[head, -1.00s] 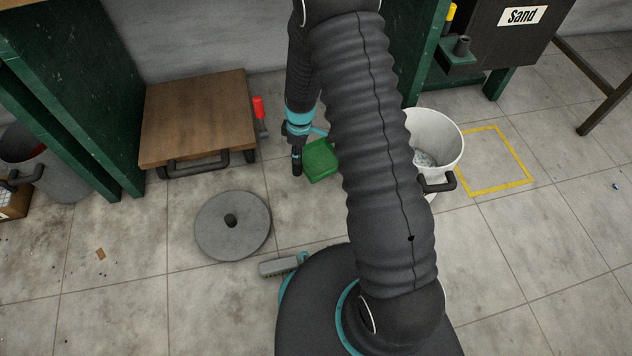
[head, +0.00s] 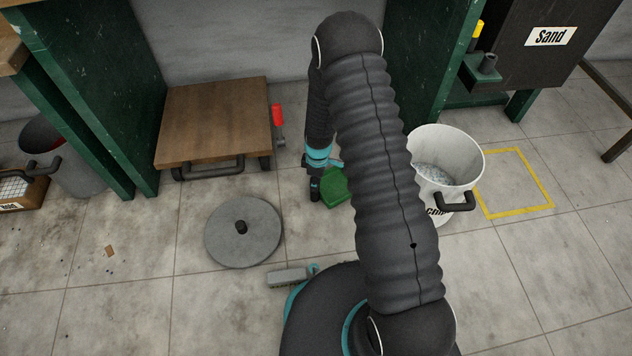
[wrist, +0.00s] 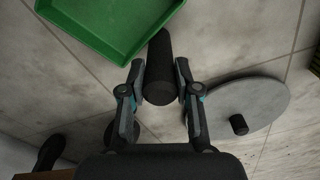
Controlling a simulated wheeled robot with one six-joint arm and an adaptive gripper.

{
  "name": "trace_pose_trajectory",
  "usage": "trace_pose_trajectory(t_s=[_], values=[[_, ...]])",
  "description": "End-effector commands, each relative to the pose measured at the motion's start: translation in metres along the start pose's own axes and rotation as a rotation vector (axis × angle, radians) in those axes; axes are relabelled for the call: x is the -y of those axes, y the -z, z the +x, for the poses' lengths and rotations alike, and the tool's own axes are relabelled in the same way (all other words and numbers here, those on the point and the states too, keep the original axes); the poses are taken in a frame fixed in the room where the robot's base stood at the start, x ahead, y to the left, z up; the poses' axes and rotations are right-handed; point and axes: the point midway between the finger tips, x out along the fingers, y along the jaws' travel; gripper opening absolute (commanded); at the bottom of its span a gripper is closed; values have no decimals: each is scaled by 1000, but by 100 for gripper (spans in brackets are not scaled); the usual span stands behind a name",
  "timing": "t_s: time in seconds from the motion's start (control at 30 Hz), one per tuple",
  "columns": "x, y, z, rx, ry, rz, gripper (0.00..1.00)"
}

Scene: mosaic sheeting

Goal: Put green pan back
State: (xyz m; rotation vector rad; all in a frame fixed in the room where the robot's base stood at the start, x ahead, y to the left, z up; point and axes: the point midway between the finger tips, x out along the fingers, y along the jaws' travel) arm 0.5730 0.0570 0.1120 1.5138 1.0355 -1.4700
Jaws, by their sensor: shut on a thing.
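The green pan (head: 335,188) is a shallow dustpan with raised walls and a black handle. In the head view it hangs at or just above the floor, partly hidden behind my arm. My gripper (head: 317,190) is small in that view, at the pan's left. In the wrist view the green pan (wrist: 112,22) fills the upper left. My gripper (wrist: 160,82) there is shut on the pan's black handle (wrist: 160,60), one finger on each side. I cannot tell how high the pan is off the floor.
A wooden-topped trolley (head: 212,125) stands at left, with a red-handled tool (head: 278,120) beside it. A white bucket (head: 463,160) stands at right by an empty yellow floor outline (head: 518,210).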

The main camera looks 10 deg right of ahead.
Motion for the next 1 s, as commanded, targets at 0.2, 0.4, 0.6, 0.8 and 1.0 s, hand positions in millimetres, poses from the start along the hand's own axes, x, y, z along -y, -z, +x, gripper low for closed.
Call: trace_pose_trajectory(t_s=[0.2,0.4,0.6,0.8,1.0], values=[[-1,0,0,-1,-2,0,0],[0,0,2,-1,-1,0,46],[0,0,2,-1,-1,0,57],[0,0,0,-1,-1,0,57],[-1,1,-24,-2,-4,-1,57]])
